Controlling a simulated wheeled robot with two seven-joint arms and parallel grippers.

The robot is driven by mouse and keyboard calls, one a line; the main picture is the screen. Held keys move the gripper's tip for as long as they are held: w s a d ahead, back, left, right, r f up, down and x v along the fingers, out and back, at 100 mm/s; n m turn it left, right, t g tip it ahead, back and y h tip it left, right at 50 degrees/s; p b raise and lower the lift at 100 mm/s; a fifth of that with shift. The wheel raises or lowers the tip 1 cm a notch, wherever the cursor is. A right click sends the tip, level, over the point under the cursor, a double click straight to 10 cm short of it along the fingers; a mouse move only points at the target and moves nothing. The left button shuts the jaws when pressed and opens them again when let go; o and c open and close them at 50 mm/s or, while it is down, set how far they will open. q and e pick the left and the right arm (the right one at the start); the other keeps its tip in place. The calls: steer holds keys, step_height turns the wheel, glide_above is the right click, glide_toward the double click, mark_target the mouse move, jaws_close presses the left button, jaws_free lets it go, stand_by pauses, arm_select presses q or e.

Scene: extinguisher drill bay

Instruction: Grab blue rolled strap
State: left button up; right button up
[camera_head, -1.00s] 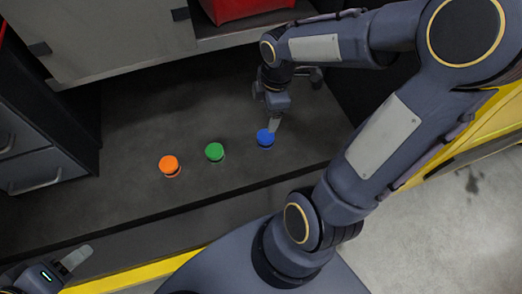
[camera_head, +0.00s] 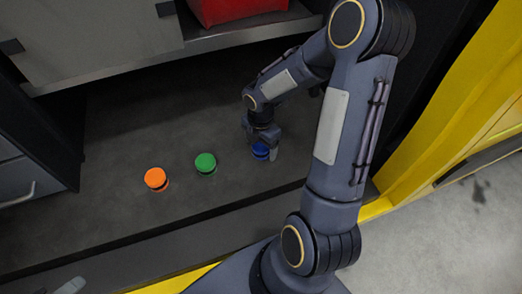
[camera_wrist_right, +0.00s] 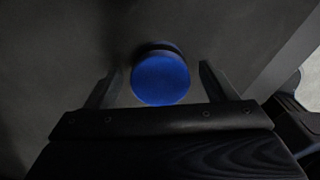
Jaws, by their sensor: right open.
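The blue rolled strap (camera_head: 261,151) is a small round roll on the dark grey surface, at the right end of a row of three rolls. My right gripper (camera_head: 262,146) is over it, pointing down, and partly hides it in the head view. In the right wrist view the blue strap (camera_wrist_right: 160,79) lies between the two open fingers (camera_wrist_right: 160,88), with a gap on each side. My left gripper (camera_head: 70,286) shows only as a fingertip at the bottom left edge, so its opening cannot be judged.
A green roll (camera_head: 205,163) and an orange roll (camera_head: 156,179) sit to the left of the blue one, spaced apart. A red container (camera_head: 235,10) stands on the shelf behind. Grey drawers (camera_head: 22,180) are at the left. The surface between is clear.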

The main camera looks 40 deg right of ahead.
steer(key=c, duration=1.2)
steer(key=shift+r, duration=0.15)
